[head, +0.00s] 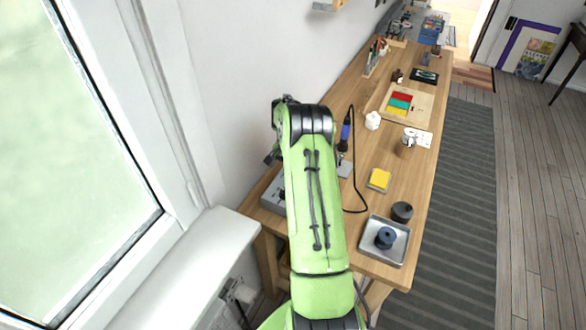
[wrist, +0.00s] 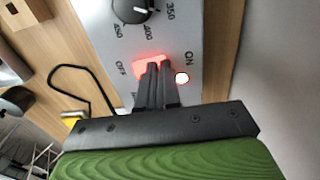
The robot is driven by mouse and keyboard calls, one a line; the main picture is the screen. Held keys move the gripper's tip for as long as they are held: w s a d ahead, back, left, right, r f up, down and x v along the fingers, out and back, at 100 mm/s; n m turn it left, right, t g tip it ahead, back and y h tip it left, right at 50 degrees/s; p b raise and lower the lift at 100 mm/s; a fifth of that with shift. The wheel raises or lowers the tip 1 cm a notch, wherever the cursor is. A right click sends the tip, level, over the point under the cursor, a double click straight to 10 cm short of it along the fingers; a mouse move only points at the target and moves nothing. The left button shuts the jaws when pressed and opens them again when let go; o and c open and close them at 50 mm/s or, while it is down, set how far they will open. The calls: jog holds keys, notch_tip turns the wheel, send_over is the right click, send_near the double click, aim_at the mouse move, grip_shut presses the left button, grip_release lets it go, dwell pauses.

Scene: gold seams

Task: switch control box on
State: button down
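The control box (head: 272,193) is a grey box at the near left end of the wooden bench, partly hidden behind my green arm in the head view. In the wrist view its grey face (wrist: 196,30) carries a black dial (wrist: 132,8) with numbers and the words ON and OFF. A red rocker switch (wrist: 139,66) glows between OFF and ON. A round light (wrist: 182,78) with a white centre and red rim is lit beside it. My gripper (wrist: 158,70) has its two fingers together, with tips at the switch and covering part of it; contact is unclear.
A soldering iron (head: 345,132) with a black cable stands beyond the box. A yellow sponge (head: 379,179), a metal tray (head: 402,250) with a dark spool, and a dark cup (head: 402,211) are to the right. The wall and window sill are close on the left.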

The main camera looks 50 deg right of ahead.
jog(key=shift+s+f, duration=0.5)
jog(key=shift+s, duration=0.2)
jog(key=shift+s+d, duration=0.15)
jog(key=shift+s, duration=0.25)
jog(key=shift+s+r, duration=0.1)
notch_tip(320, 180, up, 15)
jog(key=w+p, duration=0.1)
jog(key=p, duration=0.1)
jog(key=shift+w, duration=0.15)
